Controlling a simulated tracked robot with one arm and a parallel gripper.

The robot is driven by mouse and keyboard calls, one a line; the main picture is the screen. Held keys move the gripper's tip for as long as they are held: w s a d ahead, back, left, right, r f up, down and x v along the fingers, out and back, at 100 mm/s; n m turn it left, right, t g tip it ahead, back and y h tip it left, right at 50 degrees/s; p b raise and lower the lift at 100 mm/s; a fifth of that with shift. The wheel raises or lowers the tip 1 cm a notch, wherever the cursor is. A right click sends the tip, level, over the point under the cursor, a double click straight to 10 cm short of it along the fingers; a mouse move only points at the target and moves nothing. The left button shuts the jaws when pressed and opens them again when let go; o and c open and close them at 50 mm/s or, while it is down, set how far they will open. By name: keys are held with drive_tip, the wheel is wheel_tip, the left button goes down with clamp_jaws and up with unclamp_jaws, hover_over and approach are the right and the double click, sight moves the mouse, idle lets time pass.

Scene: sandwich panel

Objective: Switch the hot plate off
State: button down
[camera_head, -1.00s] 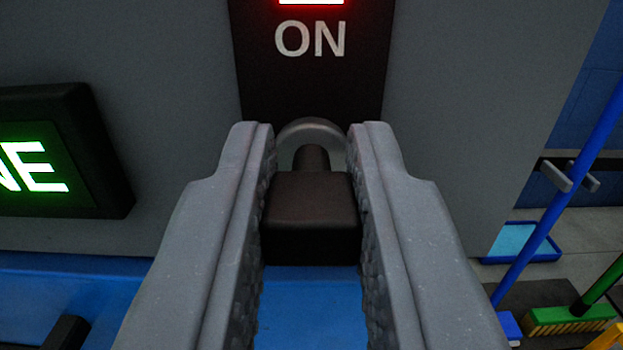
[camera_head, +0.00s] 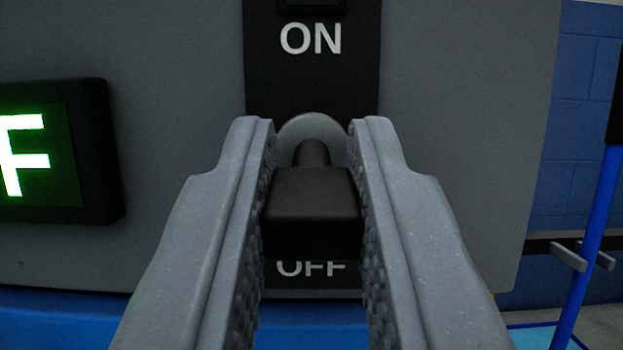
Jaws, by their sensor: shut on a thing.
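The switch is a black lever (camera_head: 312,212) with a block-shaped end on a short stem, coming out of a round pale metal collar (camera_head: 312,128). It sits on a black plate (camera_head: 312,85) with a white ON label above and a white OFF label (camera_head: 310,268) below, the latter partly hidden by the lever. My gripper (camera_head: 312,140) is shut on the lever, one finger against each side. The lamp (camera_head: 313,4) at the top of the plate is dark. A green-lit display (camera_head: 40,155) at the left shows a letter F, the rest cut off.
The grey panel (camera_head: 460,130) fills most of the view. A blue surface (camera_head: 60,315) runs below it. At the right are a blue tiled wall (camera_head: 580,120), a blue pole (camera_head: 590,240) and a wall rail with pegs (camera_head: 568,256).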

drive_tip(key=c, duration=1.3)
unclamp_jaws()
drive_tip(key=p+v, duration=0.2)
drive_tip(key=v, duration=1.2)
